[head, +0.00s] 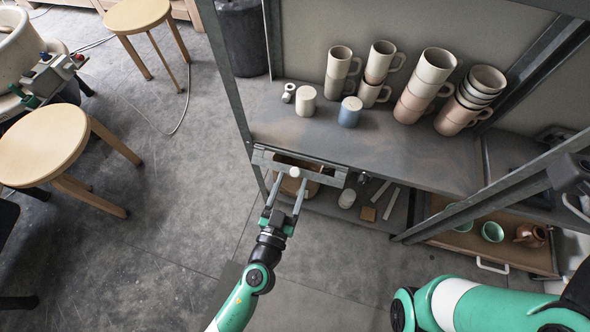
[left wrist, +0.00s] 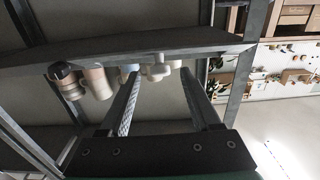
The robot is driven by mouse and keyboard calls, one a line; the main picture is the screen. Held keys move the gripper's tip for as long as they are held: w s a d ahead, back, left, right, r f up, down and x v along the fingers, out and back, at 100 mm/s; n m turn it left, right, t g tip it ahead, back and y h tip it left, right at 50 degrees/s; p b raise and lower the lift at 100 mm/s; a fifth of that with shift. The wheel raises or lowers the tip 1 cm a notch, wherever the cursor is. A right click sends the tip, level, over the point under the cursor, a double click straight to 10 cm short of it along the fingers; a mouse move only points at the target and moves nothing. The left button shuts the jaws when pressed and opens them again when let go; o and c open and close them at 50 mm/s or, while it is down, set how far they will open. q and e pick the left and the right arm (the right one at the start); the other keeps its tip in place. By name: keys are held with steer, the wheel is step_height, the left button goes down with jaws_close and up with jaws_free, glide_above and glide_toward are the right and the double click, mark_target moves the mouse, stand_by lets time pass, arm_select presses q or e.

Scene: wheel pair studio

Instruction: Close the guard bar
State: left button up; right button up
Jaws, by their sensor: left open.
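The guard bar appears to be the grey metal bar (head: 325,178) at the front of the bay under the mug shelf; I cannot tell how far it is swung. A small pale knob (head: 294,172) shows at its middle. My left gripper (head: 288,178) is open, its two fingers reaching up to the bar with the knob between their tips in the picture. I cannot tell whether they touch it.
Stacked mugs (head: 433,75), a white cup (head: 306,101) and a blue cup (head: 349,112) stand on the shelf (head: 410,155) above. Metal posts frame the rack. A wooden drawer (head: 470,247) juts out at the right.

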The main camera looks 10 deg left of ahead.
mark_target(295, 172)
arm_select(q)
steer(key=w, duration=0.4)
steer(key=shift+d, duration=0.25)
jaws_close()
